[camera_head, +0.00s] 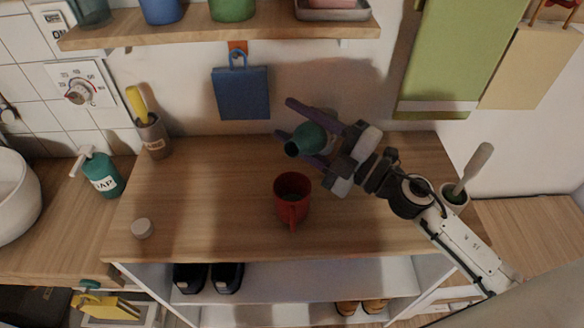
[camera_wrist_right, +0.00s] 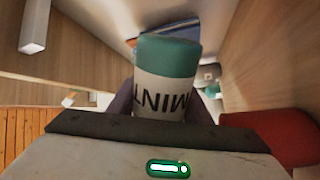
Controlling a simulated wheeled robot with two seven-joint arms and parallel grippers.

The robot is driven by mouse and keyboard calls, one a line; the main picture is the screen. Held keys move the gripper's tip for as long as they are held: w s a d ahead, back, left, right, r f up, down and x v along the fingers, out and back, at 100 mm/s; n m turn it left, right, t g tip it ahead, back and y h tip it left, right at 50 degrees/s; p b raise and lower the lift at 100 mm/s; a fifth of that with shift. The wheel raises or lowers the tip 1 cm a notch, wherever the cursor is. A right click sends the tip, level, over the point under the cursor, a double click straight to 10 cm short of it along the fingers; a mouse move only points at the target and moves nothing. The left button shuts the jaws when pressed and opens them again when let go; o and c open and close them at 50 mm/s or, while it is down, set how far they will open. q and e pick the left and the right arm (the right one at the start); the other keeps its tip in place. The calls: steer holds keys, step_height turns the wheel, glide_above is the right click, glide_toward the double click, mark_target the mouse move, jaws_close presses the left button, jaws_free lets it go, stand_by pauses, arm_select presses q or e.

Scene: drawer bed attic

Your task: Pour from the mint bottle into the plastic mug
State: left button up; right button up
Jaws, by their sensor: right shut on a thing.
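The mint bottle (camera_head: 311,135) is teal, with a white MINT label that shows upside down in the right wrist view (camera_wrist_right: 165,85). My right gripper (camera_head: 305,132) is shut on it and holds it above the wooden top. The bottle is tilted, with its dark mouth toward the lower left, above and behind the mug in the head view. The red plastic mug (camera_head: 292,205) stands upright on the wooden top, its handle toward me. It shows partly at the right edge of the right wrist view (camera_wrist_right: 278,135). The mug's inside looks dark. My left gripper is out of view.
A small white round lid (camera_head: 142,228) lies at the left front of the top (camera_head: 220,215). A holder with a yellow-handled tool (camera_head: 153,135) and a soap bottle (camera_head: 103,175) stand left. A pot with a grey-handled tool (camera_head: 455,196) stands right. A shelf (camera_head: 220,33) hangs above.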

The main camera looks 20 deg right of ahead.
steer(key=m+p, duration=0.1)
steer(key=m, duration=0.3)
steer(key=f+m+h+p, duration=0.1)
steer(key=m+p, duration=0.1)
steer(key=m, duration=0.2)
steer(key=f+m+h+p, duration=0.1)
steer(key=m, duration=0.3)
steer(key=shift+w+d+m, duration=0.3)
steer(key=shift+w+m, duration=0.05)
steer(key=shift+m, duration=0.05)
steer(key=shift+w+d+r+m+g, duration=0.1)
steer(key=shift+r+m+g, duration=0.2)
steer(key=shift+r+m, duration=0.6)
steer(key=shift+r, duration=0.15)
